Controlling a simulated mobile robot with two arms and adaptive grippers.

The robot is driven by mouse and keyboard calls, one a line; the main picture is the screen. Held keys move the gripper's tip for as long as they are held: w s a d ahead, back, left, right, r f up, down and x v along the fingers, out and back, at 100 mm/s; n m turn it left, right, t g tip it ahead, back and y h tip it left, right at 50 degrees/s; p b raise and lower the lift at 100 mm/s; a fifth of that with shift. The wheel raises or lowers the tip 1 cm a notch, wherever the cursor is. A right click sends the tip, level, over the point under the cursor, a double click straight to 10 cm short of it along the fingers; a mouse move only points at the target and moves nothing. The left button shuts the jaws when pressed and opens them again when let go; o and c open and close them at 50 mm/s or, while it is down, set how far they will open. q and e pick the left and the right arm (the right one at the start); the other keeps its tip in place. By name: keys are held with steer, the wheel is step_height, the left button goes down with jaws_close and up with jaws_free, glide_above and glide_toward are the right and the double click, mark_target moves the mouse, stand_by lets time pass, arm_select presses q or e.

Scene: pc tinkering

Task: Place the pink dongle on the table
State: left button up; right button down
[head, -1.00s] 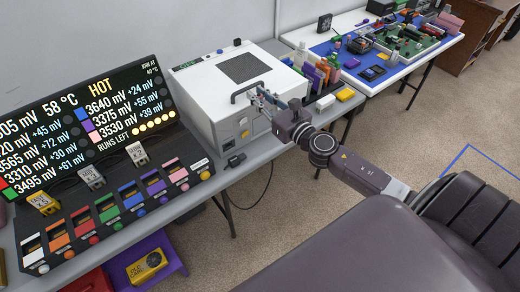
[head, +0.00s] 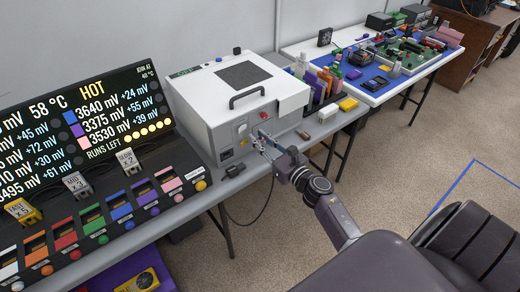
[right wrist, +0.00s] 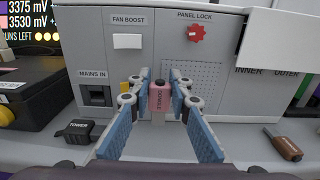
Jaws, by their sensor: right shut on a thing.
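The pink dongle (right wrist: 160,97) is upright between the blue-padded fingers of my right gripper (right wrist: 160,104) in the right wrist view. It has a dark top and dark lettering. My right gripper (head: 262,142) is shut on it. In the head view the gripper is in front of the white box, near its lower front face, and the dongle is too small to make out. The grey table (head: 199,213) runs beneath the box; its bare top (right wrist: 236,146) shows beyond and beside the fingers. My left gripper is not in view.
The white box (head: 215,112) with a handle and red knob stands just beyond the gripper. A console with coloured slots (head: 95,218) is at left. Free table is narrow along the front edge.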

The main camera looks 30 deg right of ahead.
steer(key=shift+f, duration=1.6)
steer(key=shift+b, duration=0.3)
steer(key=shift+f, duration=0.15)
steer(key=c, duration=1.8)
jaws_free()
steer(key=shift+s, duration=0.1)
